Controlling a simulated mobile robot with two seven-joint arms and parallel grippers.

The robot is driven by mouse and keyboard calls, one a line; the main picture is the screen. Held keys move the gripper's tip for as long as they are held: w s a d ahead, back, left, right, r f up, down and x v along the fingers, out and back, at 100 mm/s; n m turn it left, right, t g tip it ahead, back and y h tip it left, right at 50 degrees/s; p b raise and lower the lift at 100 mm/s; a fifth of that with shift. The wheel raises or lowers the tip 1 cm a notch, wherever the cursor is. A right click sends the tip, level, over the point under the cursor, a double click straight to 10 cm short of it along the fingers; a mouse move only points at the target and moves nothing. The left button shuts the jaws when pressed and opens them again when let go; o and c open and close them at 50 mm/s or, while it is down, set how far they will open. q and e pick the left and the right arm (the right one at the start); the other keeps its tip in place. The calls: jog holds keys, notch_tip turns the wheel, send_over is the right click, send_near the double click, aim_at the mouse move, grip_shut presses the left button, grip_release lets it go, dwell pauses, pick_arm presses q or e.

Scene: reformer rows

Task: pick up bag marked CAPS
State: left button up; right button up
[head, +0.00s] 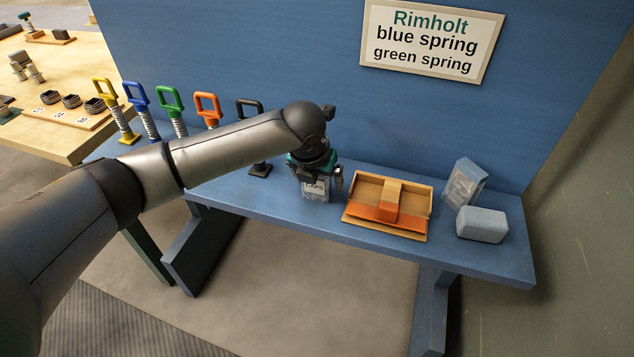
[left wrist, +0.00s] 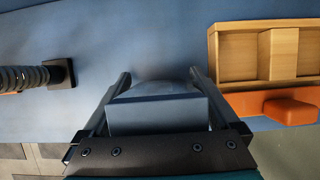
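The bag marked CAPS (head: 316,191) is a small grey-blue pack with a pale label, standing on the blue bench below my left gripper. In the left wrist view, the bag (left wrist: 158,115) is a blue-grey block lying between the two fingers. My left gripper (head: 319,182) points down at the bag, with its fingers wide apart, one at each side. In the left wrist view, the gripper (left wrist: 160,76) shows no clear gap beside the bag, so I cannot tell whether the fingers press on it. My right gripper is not in view.
A wooden tray with an orange front (head: 362,216) stands close to the bag's right. A clear-fronted pack (head: 465,183) and a grey-blue block (head: 482,225) are farther right. A black-handled spring post (head: 259,169) stands left, with several coloured ones beyond. A blue panel rises behind.

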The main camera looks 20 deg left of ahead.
pick_arm(q)
jog(key=c, duration=1.3)
jog(key=shift+r, duration=0.1)
